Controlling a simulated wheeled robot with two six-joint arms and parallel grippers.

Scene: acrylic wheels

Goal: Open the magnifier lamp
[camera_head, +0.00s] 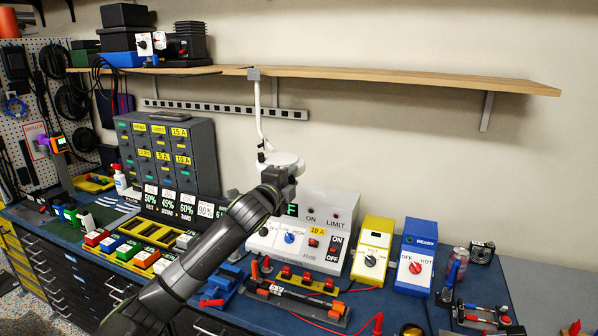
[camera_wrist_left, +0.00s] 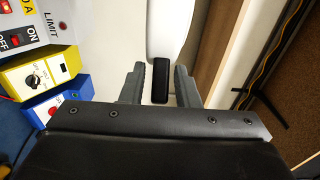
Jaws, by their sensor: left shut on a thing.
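The magnifier lamp (camera_head: 283,160) has a white round head on a thin white arm that hangs from a grey clamp (camera_head: 254,74) on the shelf edge. In the left wrist view its white head (camera_wrist_left: 172,25) fills the top middle, and a black handle (camera_wrist_left: 160,82) sticks out from it toward me. My left gripper (camera_head: 290,173) is at the near side of the lamp head. Its two fingers (camera_wrist_left: 160,88) are on either side of the black handle and shut on it. In the head view my wrist hides the handle. My right gripper is not in view.
Below the lamp stand a white control box (camera_head: 298,240), a yellow box (camera_head: 372,250) and a blue box (camera_head: 415,255). A grey drawer cabinet (camera_head: 165,150) is left of the lamp. The wooden shelf (camera_head: 400,80) runs above. The wall right of the lamp is clear.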

